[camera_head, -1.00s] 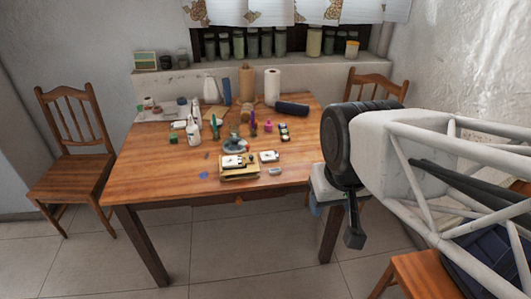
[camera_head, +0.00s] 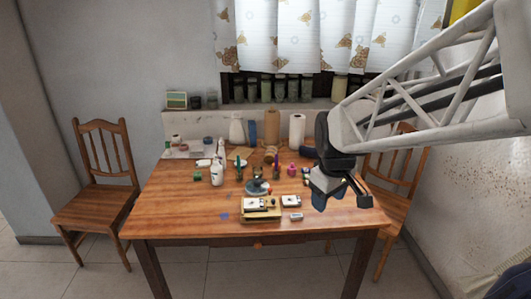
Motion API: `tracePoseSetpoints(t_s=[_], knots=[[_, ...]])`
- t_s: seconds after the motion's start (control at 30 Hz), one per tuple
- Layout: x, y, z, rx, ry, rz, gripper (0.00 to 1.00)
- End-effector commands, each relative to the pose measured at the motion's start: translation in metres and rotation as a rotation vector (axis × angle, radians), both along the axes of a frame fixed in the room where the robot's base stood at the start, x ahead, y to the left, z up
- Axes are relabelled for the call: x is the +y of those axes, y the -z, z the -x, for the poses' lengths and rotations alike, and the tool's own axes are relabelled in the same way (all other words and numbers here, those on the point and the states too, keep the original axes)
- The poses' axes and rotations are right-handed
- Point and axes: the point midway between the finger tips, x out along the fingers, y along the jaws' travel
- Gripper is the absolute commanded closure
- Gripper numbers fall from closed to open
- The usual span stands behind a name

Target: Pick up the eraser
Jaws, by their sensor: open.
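A small pale block with a bluish-grey part, which looks like the eraser (camera_head: 296,217), lies flat near the table's front edge. It is just right of a yellowish tray and in front of a small white item. My gripper (camera_head: 343,203) is open and empty, above the right part of the table. In the picture it is to the right of the eraser and slightly higher, clearly apart from it. The eraser is not covered by my arm.
The wooden table (camera_head: 180,221) holds a tan tray (camera_head: 261,214) with a white item, a small white box (camera_head: 291,201), a flat blue piece (camera_head: 224,216) and a white bottle (camera_head: 217,172). Clutter fills the back. The front left is mostly clear.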

Motion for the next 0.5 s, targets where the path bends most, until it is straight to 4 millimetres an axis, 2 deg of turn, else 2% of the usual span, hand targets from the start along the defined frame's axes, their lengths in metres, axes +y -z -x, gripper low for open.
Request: tracePoseSetpoints(t_s=[0.1,0.5], knots=[[0.000,0.011,-0.029,0.015,-0.078,0.011,0.45],[0.001,0.056,-0.119,0.055,-0.357,0.043,0.45]])
